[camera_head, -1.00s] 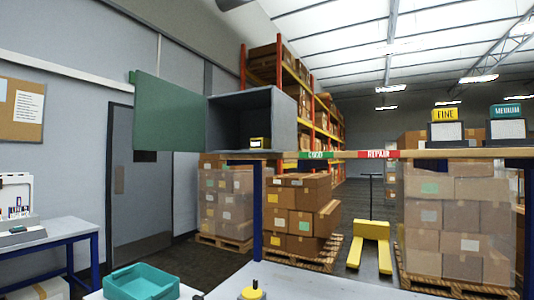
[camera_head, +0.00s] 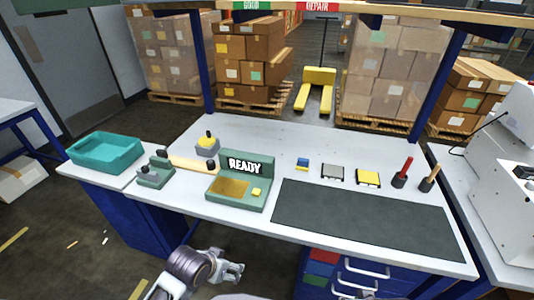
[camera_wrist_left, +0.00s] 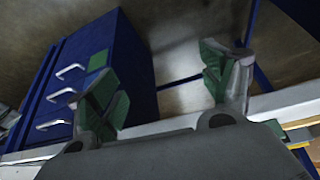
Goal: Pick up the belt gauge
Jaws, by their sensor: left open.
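No label marks the belt gauge. A yellow round piece with a black knob (camera_head: 207,142) sits in a grey holder at the back left of the white workbench (camera_head: 250,228); it may be the gauge, but I cannot be sure. My left gripper (camera_head: 232,268) is in front of the bench's front edge, below the top and well apart from that piece. The left wrist view shows its two green-padded fingers (camera_wrist_left: 163,88) spread wide with nothing between them. My right gripper is not in view.
A green READY stand (camera_head: 240,180), a green fixture with black knobs (camera_head: 155,172) and a teal tray (camera_head: 105,153) occupy the left side. A dark mat (camera_head: 365,218) lies clear at right. Small parts and two upright tools (camera_head: 402,173) stand behind it. Blue drawers (camera_head: 350,275) are below.

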